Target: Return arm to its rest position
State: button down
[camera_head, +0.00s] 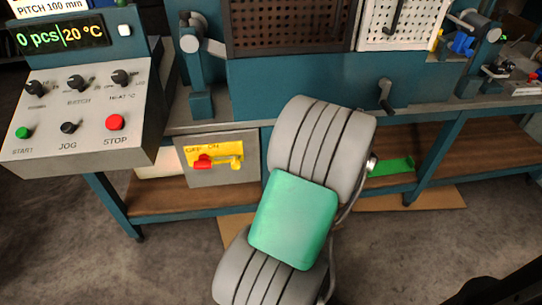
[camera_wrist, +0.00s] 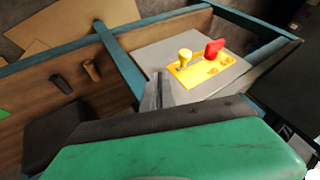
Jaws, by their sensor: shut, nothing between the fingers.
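My arm reaches down the middle of the head view, with grey links and a green section. My gripper is hidden behind it there. In the wrist view my gripper (camera_wrist: 159,88) shows as narrow grey fingers, shut and empty, beyond its dark and green body. The fingers appear in front of the pale switch panel (camera_wrist: 150,56), left of its yellow plate (camera_wrist: 193,72). I cannot tell whether they touch the panel. The plate bears a red lever (camera_wrist: 214,47) and a yellow knob (camera_wrist: 185,55).
The teal bench (camera_head: 290,88) spans the back, with a lower wooden shelf (camera_head: 165,201). A sloped control console (camera_head: 70,118) stands at the left. The switch panel (camera_head: 222,176) hangs under the bench, close to my arm. Cardboard (camera_head: 430,199) lies on the floor. Floor at lower left is clear.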

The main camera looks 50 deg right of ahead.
jog(key=w+a+r+n+g+p, duration=0.2)
jog(key=w+a+r+p, duration=0.3)
jog(key=a+r, duration=0.4)
jog(key=w+a+r+n+g+p, duration=0.1)
jog(key=w+a+r+n+p, duration=0.15)
jog(key=a+r+p, duration=0.7)
jog(key=s+a+r+n+p, duration=0.1)
jog(key=s+a+r+p, duration=0.2)
jog(key=a, duration=0.6)
jog(key=s+a+r+n+g+p, duration=0.1)
jog(key=s+a+r+n+p, duration=0.1)
jog(key=s+a+r+p, duration=0.2)
jog(key=a+r+p, duration=0.1)
jog(key=a+r, duration=0.2)
jog(key=a, duration=0.2)
jog(key=shift+s+g+h, duration=0.3)
